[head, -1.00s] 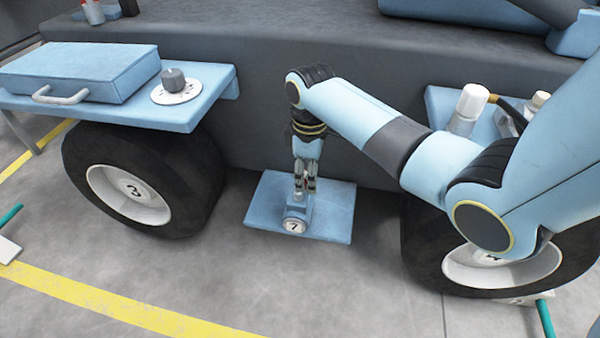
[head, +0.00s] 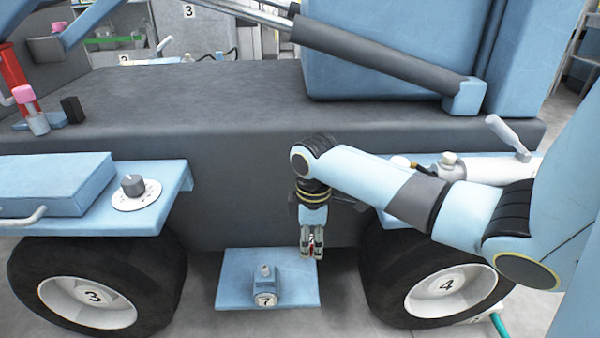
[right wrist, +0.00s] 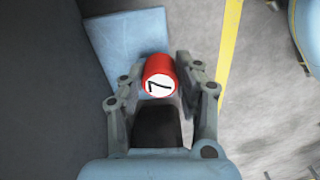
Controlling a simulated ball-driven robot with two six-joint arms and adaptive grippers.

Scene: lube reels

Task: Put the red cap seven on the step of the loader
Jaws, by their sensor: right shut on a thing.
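The red cap (right wrist: 160,72) has a white top marked 7 and sits between the fingers of my right gripper (right wrist: 157,78) in the right wrist view. In the head view my right gripper (head: 312,245) points down, shut on the cap, with a bit of red showing. The step (head: 238,292) is a flat light-blue plate low between two wheels, and its edge shows in the right wrist view (right wrist: 130,40). My gripper hangs above the step's right part. On the step stands a blue block marked 7 (head: 265,290) with a bare fitting on top. My left gripper is out of view.
Wheels marked 3 (head: 93,297) and 4 (head: 447,287) flank the step. Above wheel 3 a blue shelf (head: 165,195) holds a case and a dial (head: 134,188). A pink-topped fitting (head: 28,105) stands on the grey deck. The step's left part is clear.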

